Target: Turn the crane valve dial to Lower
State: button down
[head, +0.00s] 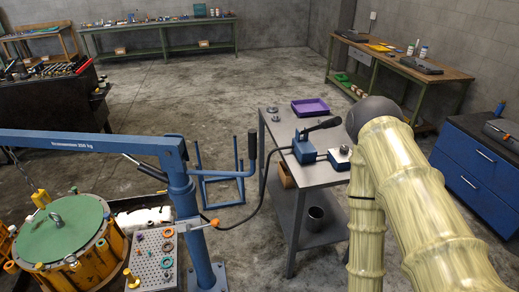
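The blue crane boom (88,141) runs across the left of the head view to its upright post (184,195). A grey cart (283,190) stands right of the crane. On it sits a blue box (305,149) with a black lever-like handle (325,125) slanting up to the right. Beside it, joined by a short cable or hose, is a small box with a pale round knob (344,149), perhaps the valve dial; its marks and setting are too small to read. My arm rises at the right, close to the cart. My gripper cannot be made out.
A purple tray (310,107) lies on the cart's far end. A dark hose (243,211) hangs between cart and crane. A yellow drum-like housing with a green top (62,232) and a perforated parts tray (154,259) stand at the left. Blue drawers (472,176) are at the right.

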aim_at(344, 150)
jog(key=z, duration=0.6)
jog(key=i, duration=0.6)
jog(key=u, duration=0.35)
